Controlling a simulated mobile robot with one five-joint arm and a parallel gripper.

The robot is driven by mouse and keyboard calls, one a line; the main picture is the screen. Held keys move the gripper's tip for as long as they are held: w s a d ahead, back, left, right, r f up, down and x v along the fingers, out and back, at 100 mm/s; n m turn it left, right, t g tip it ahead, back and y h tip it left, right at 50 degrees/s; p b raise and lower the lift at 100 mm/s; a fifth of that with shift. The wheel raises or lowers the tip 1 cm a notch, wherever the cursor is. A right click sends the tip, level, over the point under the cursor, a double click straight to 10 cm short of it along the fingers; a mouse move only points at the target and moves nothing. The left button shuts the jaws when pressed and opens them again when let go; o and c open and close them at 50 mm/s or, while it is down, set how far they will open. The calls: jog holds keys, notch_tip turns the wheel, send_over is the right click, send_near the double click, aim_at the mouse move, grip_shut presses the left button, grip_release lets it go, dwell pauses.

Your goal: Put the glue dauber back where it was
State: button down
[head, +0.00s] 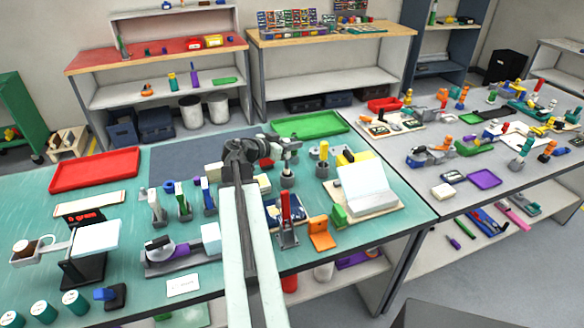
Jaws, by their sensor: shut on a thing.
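My gripper (290,150) is at the end of my arm over the middle of the green bench. It is shut on a small, mostly hidden thing, which I take to be the glue dauber. A grey pot (287,181) stands right below the jaws. I cannot tell whether the held thing is inside the pot or just above it. A similar grey holder with a yellow-handled tool (322,157) stands to the right.
A red-handled clamp (286,213), an orange bracket (321,234) and a white angled stand (366,188) are close by. A green tray (310,124) lies behind, and a red tray (95,170) lies far left. Blue- and green-handled tools (182,201) stand left of my arm.

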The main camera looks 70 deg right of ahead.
notch_tip(320, 180, down, 5)
jog(key=b, duration=0.3)
jog(key=shift+r+b, duration=0.15)
jog(key=shift+b, duration=0.2)
jog(key=c, duration=1.3)
grip_release()
jog(key=shift+o, duration=0.2)
jog(key=p+v, duration=0.4)
jog(key=v, duration=0.8)
